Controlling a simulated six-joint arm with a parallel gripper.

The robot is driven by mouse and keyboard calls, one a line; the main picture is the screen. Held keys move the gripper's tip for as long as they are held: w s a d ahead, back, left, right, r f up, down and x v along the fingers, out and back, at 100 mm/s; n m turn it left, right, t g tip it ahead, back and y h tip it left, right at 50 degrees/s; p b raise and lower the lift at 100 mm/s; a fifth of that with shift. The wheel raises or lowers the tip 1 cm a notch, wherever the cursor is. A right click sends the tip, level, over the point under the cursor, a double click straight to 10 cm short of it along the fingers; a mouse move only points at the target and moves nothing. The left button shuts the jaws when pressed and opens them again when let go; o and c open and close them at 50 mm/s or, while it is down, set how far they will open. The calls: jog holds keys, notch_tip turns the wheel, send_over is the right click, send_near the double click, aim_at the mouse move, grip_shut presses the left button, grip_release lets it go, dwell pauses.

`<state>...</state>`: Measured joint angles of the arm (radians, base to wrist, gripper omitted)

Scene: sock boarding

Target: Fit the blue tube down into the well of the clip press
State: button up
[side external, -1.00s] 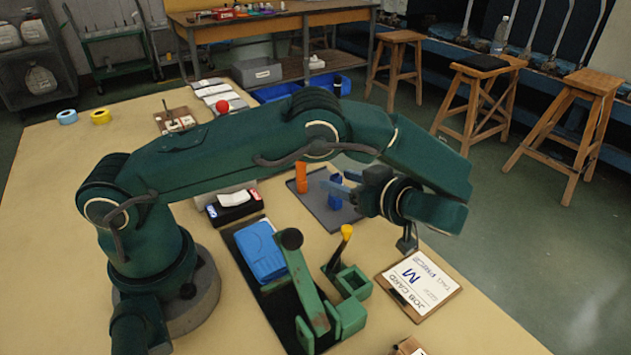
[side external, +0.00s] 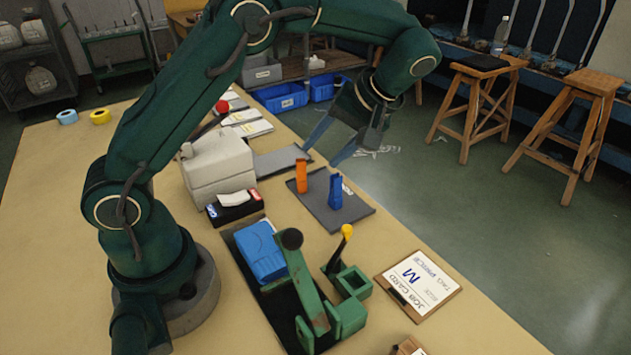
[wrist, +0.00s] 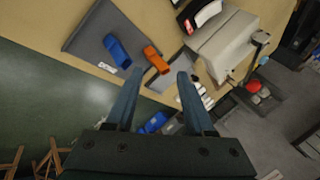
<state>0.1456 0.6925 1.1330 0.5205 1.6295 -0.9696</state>
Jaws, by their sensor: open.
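The blue tube (side external: 336,192) stands upright on a dark grey tray (side external: 330,219); it also shows in the wrist view (wrist: 117,51). The green clip press (side external: 345,318) stands nearer the camera, with a black-knobbed lever, a yellow-knobbed lever and a square green socket (side external: 353,282) that looks like the well. The inside of the socket is hard to see. My gripper (side external: 321,154) is open and empty, its fingers angled down, above and behind the tubes in the side view. In the wrist view, the fingers (wrist: 157,76) are spread, with both tubes beyond them.
An orange tube (side external: 301,176) stands left of the blue one on the same tray. A pale boxy machine (side external: 217,165) stands farther left. A blue block (side external: 261,252) lies beside the press. A job card clipboard (side external: 420,283) lies right of it.

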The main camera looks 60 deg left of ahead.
aim_at(337, 175)
jog(key=m+h, duration=0.2)
jog(key=w+r+m+t+h, duration=0.1)
jog(key=m+h, duration=0.1)
jog(key=m, duration=0.1)
jog(key=r+m+t+h, duration=0.1)
jog(key=m+h, duration=0.1)
jog(key=shift+w+d+r+m, duration=0.1)
jog(key=shift+w+r+m, duration=0.1)
jog(key=shift+w+m, duration=0.2)
jog(key=shift+w+r+m+t+h, duration=0.1)
jog(key=shift+w+m+t+h, duration=0.05)
jog(key=shift+m+t+h, duration=0.3)
notch_tip(337, 175, down, 10)
grip_shut()
